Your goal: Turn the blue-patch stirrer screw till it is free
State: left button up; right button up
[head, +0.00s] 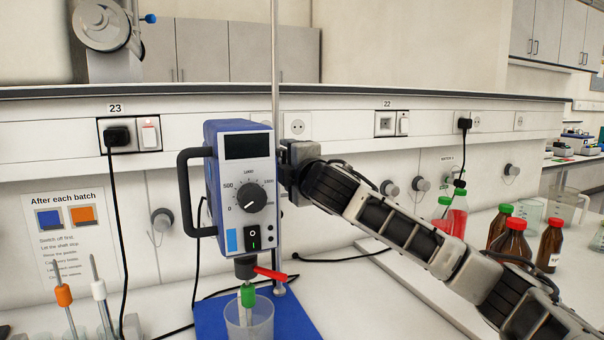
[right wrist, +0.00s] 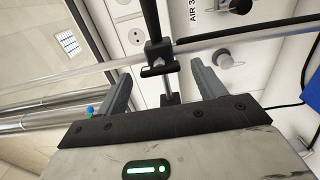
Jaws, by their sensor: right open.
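The blue stirrer (head: 238,185) stands upright at the centre in the head view, with a light-blue patch (head: 232,240) beside its black switch. Its rod (head: 275,60) rises behind it. My right gripper (head: 287,168) is at the stirrer's right side, by the rod. In the right wrist view, the open jaws (right wrist: 161,72) stand on either side of a black clamp piece (right wrist: 158,52) on the rod, with a small knob-like end (right wrist: 160,69) towards me. I cannot tell whether the fingers touch it. In the head view my gripper hides the screw. My left gripper is not in view.
A red lever (head: 270,273) and green-collared shaft (head: 248,295) sit under the stirrer, over a beaker (head: 249,322) on a blue base (head: 300,318). Collared shafts (head: 64,296) stand at left. Red-capped bottles (head: 514,243) stand at right. A black cable (head: 118,220) hangs at left.

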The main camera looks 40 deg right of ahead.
pick_arm(q)
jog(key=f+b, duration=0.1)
jog(key=b, duration=0.3)
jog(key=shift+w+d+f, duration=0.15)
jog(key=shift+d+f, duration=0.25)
pick_arm(e)
jog(key=v, duration=1.5)
jog(key=shift+s+a, duration=0.1)
jog(key=shift+a, duration=0.05)
